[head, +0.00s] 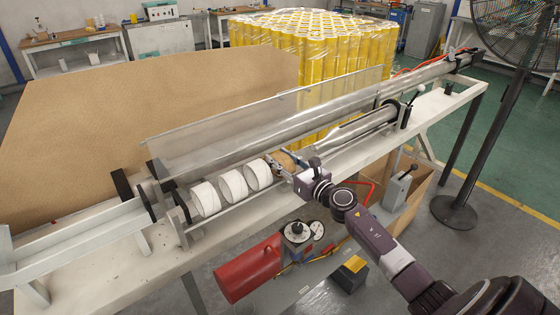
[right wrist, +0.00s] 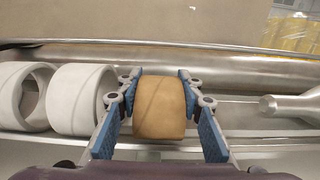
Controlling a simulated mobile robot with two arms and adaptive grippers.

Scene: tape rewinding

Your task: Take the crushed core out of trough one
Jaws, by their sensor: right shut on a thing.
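A brown cardboard core (right wrist: 160,108) lies at the right end of a row of white cores in the trough (right wrist: 243,108). It also shows in the head view (head: 285,159). My right gripper (right wrist: 158,88) is shut on this brown core, with one blue-padded finger at each end of it. The core appears still down in the trough. Its end openings are hidden by the fingers, and I cannot tell how crushed it is. My left gripper is not in view.
White cores (head: 206,198) (right wrist: 82,98) sit just left of the gripper. A pointed metal shaft (head: 362,128) lies to the right. A long metal roller (head: 310,111) and a clear guard (head: 215,115) run behind.

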